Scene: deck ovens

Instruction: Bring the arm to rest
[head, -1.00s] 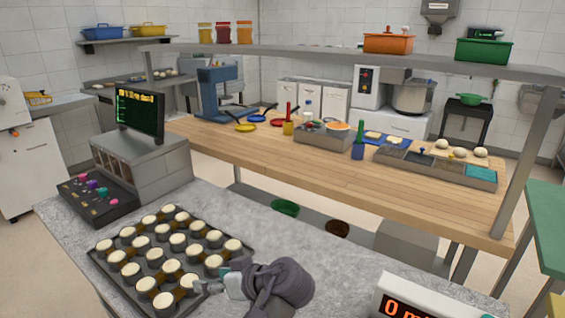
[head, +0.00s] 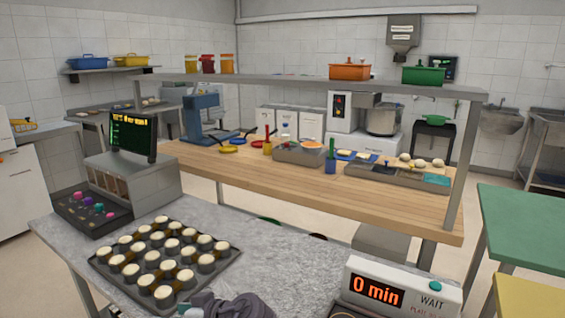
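My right gripper (head: 190,306) shows at the bottom edge of the head view, cut off by the frame. Its dark wrist (head: 242,306) lies to the right of it. The gripper is over the grey counter (head: 290,255), just in front of the near edge of a dark baking tray (head: 238,258). The tray holds several dark cups with pale tops. I see nothing in the gripper, but its fingertips are too small and cut off to tell open from shut. My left gripper is out of view.
A timer box (head: 400,288) reading "0 min" and "WAIT" stands at the counter's right end. A till with a screen (head: 133,135) stands at the left. A wooden worktable (head: 310,190) lies beyond. Green (head: 530,225) and yellow tables are at the right. The counter's middle is clear.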

